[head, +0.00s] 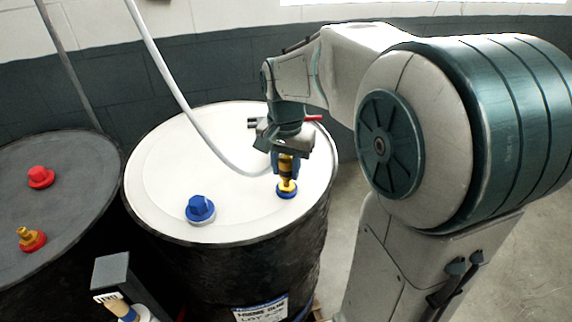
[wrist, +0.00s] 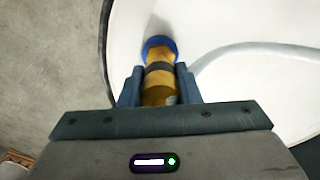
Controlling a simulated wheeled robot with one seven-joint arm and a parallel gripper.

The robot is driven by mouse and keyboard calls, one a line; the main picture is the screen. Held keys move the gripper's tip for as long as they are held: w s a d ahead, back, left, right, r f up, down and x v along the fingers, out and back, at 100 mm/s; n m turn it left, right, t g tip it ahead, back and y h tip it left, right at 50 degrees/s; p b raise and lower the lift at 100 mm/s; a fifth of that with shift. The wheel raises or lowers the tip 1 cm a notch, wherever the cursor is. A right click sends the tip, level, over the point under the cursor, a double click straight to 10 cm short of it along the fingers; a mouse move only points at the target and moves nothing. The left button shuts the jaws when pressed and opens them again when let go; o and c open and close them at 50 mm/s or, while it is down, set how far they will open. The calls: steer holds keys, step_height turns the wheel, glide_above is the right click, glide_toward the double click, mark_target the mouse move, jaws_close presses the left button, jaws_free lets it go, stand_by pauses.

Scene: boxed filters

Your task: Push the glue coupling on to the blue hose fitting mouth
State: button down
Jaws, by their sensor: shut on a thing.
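The blue hose fitting (head: 287,192) stands near the right rim of the white drum top; its blue ring (wrist: 158,44) shows in the wrist view. The glue coupling (head: 285,166), yellow with a dark band, is at the end of a pale hose (head: 190,110). My gripper (head: 287,156) is shut on the coupling from above, with one finger on each side in the wrist view (wrist: 159,88). The coupling is in line with the fitting and appears to meet its brass mouth. I cannot tell how far it is on; the gripper hides part of it.
A blue cap (head: 200,208) sits on the white drum (head: 160,165), left of the fitting. A dark drum (head: 70,185) at the left has a red cap (head: 40,177) and a brass fitting on a red base (head: 31,239). A grey box (head: 112,270) stands in front.

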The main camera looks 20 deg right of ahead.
mark_target(286, 176)
steer(key=shift+f+b, duration=1.15)
steer(key=shift+f, duration=0.5)
steer(key=c, duration=1)
jaws_free()
steer(key=shift+o, duration=0.2)
steer(key=shift+r, duration=0.1)
step_height(286, 176, up, 14)
steer(key=shift+s+a+f, duration=0.1)
steer(key=shift+s, duration=0.05)
steer(key=shift+f, duration=0.1)
